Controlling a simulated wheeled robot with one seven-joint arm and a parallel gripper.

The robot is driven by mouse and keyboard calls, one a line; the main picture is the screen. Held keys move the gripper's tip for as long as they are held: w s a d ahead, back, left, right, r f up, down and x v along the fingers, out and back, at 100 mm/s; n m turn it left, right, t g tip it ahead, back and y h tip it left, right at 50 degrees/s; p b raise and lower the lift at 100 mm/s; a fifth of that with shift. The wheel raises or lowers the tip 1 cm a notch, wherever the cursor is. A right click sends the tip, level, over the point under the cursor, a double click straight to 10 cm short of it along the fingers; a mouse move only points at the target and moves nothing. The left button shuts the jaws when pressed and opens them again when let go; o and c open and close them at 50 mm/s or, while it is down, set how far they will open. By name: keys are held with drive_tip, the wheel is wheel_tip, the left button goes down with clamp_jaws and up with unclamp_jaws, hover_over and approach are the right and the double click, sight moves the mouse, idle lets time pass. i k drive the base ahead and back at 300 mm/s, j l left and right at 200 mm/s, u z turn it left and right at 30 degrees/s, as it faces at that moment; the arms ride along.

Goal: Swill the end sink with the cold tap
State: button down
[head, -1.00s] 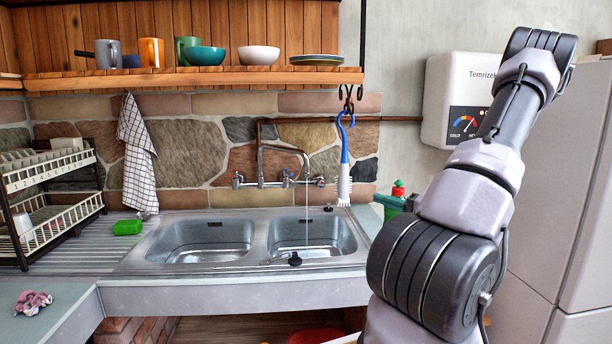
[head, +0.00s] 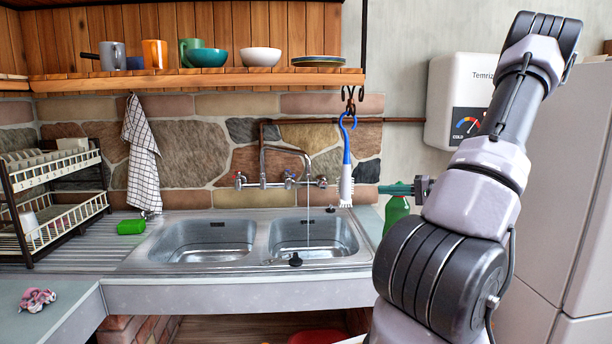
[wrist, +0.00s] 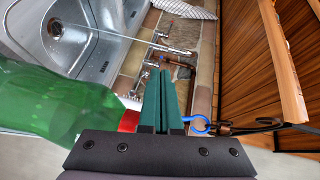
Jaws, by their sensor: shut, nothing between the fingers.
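The double steel sink has a left basin (head: 205,240) and a right end basin (head: 312,236). The wall-mounted mixer tap (head: 265,165) has its spout over the right basin, and a thin water stream (head: 307,215) falls into that basin. In the wrist view the spout (wrist: 175,48) and the wetted basin (wrist: 60,30) show at upper left. My gripper (head: 385,189) has teal fingers pressed together, empty, right of the hanging brush and in front of the green bottle's top. In the wrist view, the shut fingers (wrist: 163,90) point toward the tap wall.
A green bottle (head: 397,212) stands right of the sink; its red cap (wrist: 129,120) is close beside my fingers. A blue-and-white brush (head: 346,180) hangs from a shelf hook. A green sponge (head: 130,227), dish rack (head: 50,200) and checked towel (head: 142,155) are left. A black plug (head: 295,259) lies on the front rim.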

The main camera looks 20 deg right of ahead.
sight(288, 172)
drive_tip(key=k+l, duration=0.1)
drive_tip(key=l, duration=0.2)
drive_tip(key=k+l, duration=0.15)
drive_tip(key=l, duration=0.15)
drive_tip(key=i+l, duration=0.1)
drive_tip(key=i+j, duration=0.1)
drive_tip(key=i, duration=0.25)
drive_tip(key=i+j+u, duration=0.1)
drive_tip(key=i, duration=0.2)
drive_tip(key=i+j, duration=0.4)
drive_tip(key=j, duration=0.2)
